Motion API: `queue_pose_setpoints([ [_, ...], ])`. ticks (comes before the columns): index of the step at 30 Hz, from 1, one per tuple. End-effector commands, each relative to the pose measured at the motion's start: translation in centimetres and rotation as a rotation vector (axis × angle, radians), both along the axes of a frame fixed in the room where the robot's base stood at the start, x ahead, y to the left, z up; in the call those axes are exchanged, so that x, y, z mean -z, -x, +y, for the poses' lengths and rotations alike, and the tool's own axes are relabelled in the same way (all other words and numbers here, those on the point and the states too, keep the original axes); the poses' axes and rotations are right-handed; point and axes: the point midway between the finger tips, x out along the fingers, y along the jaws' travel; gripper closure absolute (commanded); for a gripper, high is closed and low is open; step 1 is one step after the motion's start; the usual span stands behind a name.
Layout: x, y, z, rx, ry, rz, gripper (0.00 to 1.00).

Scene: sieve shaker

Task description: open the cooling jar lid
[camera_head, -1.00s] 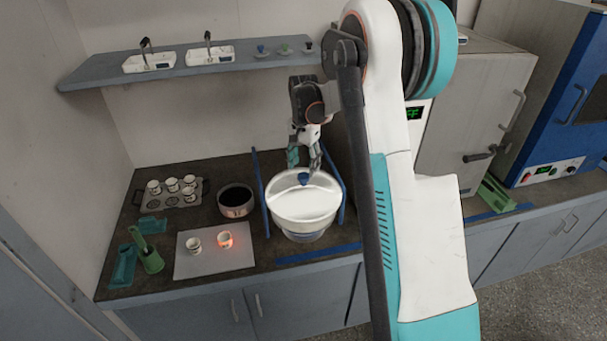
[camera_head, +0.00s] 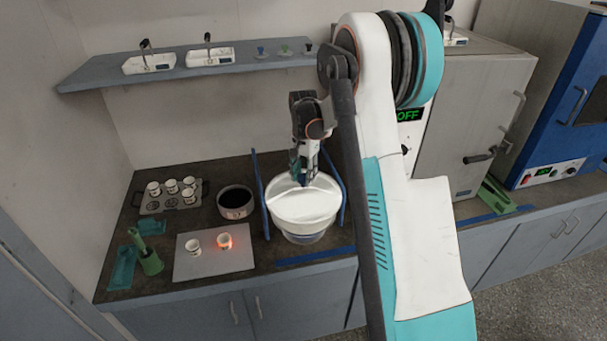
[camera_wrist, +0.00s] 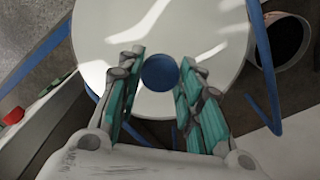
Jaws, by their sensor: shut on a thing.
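The cooling jar lid (camera_head: 307,203) is a large, pale, shiny disc on top of the jar (camera_head: 303,238), between two blue uprights. In the wrist view the lid (camera_wrist: 160,25) fills the upper middle, with a round blue knob (camera_wrist: 160,72) at its centre. My gripper (camera_head: 303,178) is down at the knob from above, its teal-padded fingers on either side of it. In the wrist view my gripper (camera_wrist: 157,80) is shut on the knob. The lid appears to rest on the jar. The knob is mostly hidden by the fingers in the head view.
Left of the jar stand a dark pot (camera_head: 236,202), a pale plate (camera_head: 214,252) with two small cups, one glowing orange, and a rack (camera_head: 171,204) with several cups. A shelf (camera_head: 190,68) runs above. Grey and blue ovens stand at the right.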

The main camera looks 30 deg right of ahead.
Motion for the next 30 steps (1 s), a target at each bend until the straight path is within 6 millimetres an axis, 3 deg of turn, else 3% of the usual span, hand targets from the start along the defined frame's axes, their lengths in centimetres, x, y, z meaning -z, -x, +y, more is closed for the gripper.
queue_pose_setpoints([
  [5, 0.1, -1.9, -0.5, 0.000, 0.000, 0.000, 1.00],
  [21, 0.0, -12.1, -3.5, 0.000, 0.000, 0.000, 1.00],
  [30, 0.0, -14.0, -4.0, 0.000, 0.000, 0.000, 1.00],
])
